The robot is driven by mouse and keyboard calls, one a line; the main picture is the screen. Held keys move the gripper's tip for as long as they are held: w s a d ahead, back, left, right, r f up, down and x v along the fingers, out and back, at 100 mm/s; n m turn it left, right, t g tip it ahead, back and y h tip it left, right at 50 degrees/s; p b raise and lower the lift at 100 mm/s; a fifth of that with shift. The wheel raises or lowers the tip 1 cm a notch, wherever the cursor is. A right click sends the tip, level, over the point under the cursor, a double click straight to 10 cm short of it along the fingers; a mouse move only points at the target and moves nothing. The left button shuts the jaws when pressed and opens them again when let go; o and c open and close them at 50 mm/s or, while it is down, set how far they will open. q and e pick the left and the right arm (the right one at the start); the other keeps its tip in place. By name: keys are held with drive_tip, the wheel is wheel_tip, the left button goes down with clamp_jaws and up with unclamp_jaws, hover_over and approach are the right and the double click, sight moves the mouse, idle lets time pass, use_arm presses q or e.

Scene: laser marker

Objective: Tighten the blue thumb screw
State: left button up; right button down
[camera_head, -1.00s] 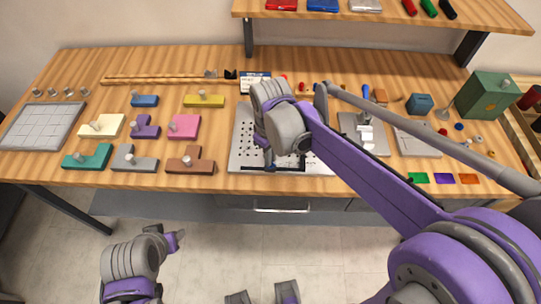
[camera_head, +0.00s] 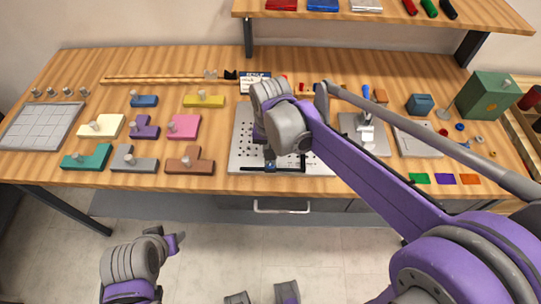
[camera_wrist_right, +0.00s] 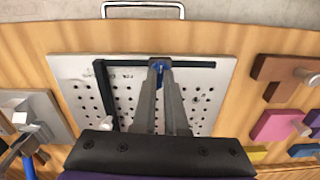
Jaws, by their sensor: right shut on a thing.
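The blue thumb screw (camera_wrist_right: 158,67) shows in the right wrist view as a small blue piece at the black bar (camera_wrist_right: 190,65) along the edge of the perforated plate (camera_wrist_right: 84,70). My right gripper (camera_wrist_right: 159,76) is shut on the screw, its two fingers covering most of it. In the head view, the right gripper (camera_head: 270,163) reaches down to the front part of the plate (camera_head: 238,160), with its wrist hiding much of the plate. My left gripper (camera_head: 176,241) is low in front of the table, away from the plate; its jaw opening is unclear.
Several coloured knobbed blocks, among them a brown one (camera_head: 190,163), lie left of the plate. A grey device (camera_head: 380,147) and a flat grey plate (camera_head: 425,145) lie to its right. A green box (camera_head: 487,97) stands at the far right. A shelf (camera_head: 385,18) overhangs the back.

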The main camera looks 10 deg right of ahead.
drive_tip(key=m, duration=0.5)
idle(0.6)
drive_tip(key=c, duration=1)
unclamp_jaws()
drive_tip(key=shift+o, duration=0.2)
drive_tip(key=shift+r, duration=0.1)
wheel_tip(320, 180, up, 11)
drive_tip(key=shift+p, duration=0.35)
drive_tip(key=shift+f, duration=0.2)
